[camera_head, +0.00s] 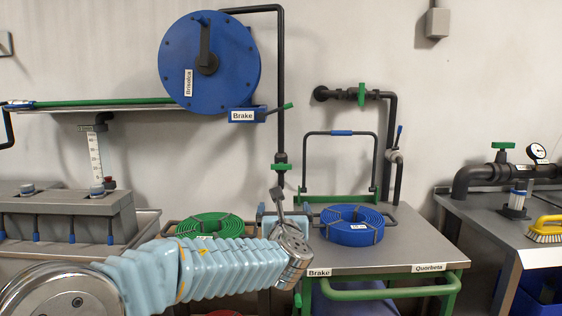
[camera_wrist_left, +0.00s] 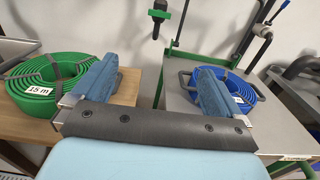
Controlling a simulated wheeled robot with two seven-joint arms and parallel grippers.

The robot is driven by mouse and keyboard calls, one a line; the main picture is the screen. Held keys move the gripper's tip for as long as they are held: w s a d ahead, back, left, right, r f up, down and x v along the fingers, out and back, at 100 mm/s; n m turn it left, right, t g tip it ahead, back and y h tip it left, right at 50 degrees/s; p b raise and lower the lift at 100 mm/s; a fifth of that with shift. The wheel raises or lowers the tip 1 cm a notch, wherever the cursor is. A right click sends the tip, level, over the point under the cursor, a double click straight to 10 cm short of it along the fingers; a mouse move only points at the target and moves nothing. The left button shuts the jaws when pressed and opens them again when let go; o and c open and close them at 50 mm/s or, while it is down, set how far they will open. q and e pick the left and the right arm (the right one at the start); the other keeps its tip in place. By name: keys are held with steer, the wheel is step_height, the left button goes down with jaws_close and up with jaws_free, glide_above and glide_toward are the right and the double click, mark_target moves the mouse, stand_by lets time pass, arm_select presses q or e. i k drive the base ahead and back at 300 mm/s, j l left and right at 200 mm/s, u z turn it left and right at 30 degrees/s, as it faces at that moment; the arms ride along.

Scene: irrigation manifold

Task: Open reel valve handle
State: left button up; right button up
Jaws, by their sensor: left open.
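The reel valve has a green handle (camera_head: 281,167) on the dark pipe (camera_head: 281,80) that comes down beside the blue hose reel (camera_head: 209,60). In the left wrist view, the valve's green part (camera_wrist_left: 161,4) shows at the top edge, with the dark pipe end (camera_wrist_left: 157,22) below it. My left gripper (camera_head: 281,208) is below the valve, apart from it. In the left wrist view the left gripper (camera_wrist_left: 156,66) is open and empty, its two blue-padded fingers wide apart. The handle's exact angle is hard to tell. My right gripper is in neither view.
A green hose coil (camera_head: 210,226) and a blue hose coil (camera_head: 352,225) lie either side of my gripper. A dark frame with a blue grip (camera_head: 341,133) stands behind the blue coil. Another green valve (camera_head: 361,94) sits on the wall pipe. The reel's brake lever (camera_head: 287,106) is above.

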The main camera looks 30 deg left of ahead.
mark_target(281, 166)
steer(key=i+j, duration=0.7)
steer(key=i, duration=0.05)
